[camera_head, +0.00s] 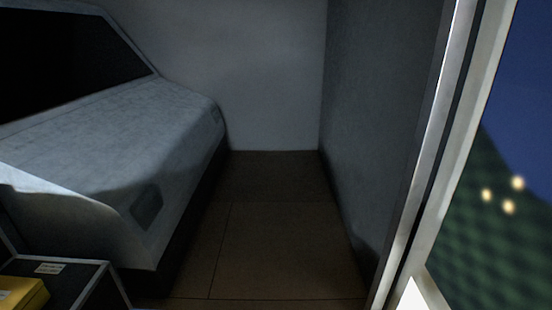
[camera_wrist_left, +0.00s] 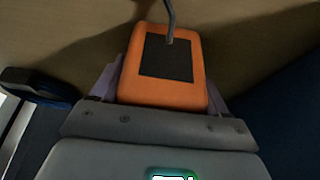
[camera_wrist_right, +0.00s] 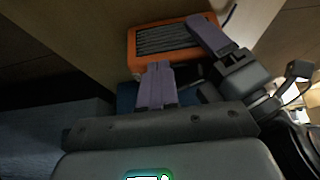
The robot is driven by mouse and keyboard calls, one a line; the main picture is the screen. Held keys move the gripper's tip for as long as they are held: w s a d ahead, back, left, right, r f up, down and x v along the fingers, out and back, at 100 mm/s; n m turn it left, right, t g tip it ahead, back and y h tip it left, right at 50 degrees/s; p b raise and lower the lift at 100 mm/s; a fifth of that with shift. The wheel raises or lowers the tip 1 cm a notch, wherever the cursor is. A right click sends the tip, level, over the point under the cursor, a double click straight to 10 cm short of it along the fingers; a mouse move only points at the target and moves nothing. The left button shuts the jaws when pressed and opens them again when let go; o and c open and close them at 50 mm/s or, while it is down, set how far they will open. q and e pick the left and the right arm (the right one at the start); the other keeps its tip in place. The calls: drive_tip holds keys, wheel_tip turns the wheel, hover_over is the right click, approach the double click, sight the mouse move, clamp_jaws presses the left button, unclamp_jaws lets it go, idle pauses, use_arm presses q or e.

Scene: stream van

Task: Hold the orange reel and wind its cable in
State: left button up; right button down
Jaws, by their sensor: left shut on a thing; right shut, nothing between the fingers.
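The orange reel (camera_wrist_left: 190,90), a block with a dark panel on its face, sits between the two purple fingers of my left gripper (camera_wrist_left: 160,88), which is shut on it. A thin grey cable or rod (camera_wrist_left: 170,20) rises from its dark panel in the left wrist view. In the right wrist view, the reel (camera_wrist_right: 138,44) shows a dark ribbed face, with a left finger across its right end. My right gripper (camera_wrist_right: 156,72) is shut and empty. Its tips overlap the reel's lower edge in that view; I cannot tell whether they touch. Neither gripper shows in the head view.
The head view shows a grey padded bench (camera_head: 100,110) at left, a yellow box (camera_head: 22,294) by a black case (camera_head: 75,285) at lower left, and clear floor (camera_head: 280,250). A grey wall (camera_head: 375,120) and a window frame stand at right.

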drive_tip(key=shift+s+a, duration=0.2)
drive_tip(key=shift+a, duration=0.35)
idle(0.7)
drive_tip(key=shift+s+d, duration=0.1)
drive_tip(key=shift+s, duration=0.15)
idle(0.4)
drive_tip(key=shift+s+d, duration=0.15)
drive_tip(key=shift+s, duration=0.55)
drive_tip(key=shift+s, duration=0.35)
drive_tip(key=shift+s+a, duration=0.3)
drive_tip(key=shift+s, duration=0.25)
drive_tip(key=shift+s+d, duration=0.1)
drive_tip(key=shift+d, duration=0.1)
wheel_tip(320, 180, up, 6)
drive_tip(key=shift+d, duration=0.25)
idle(0.8)
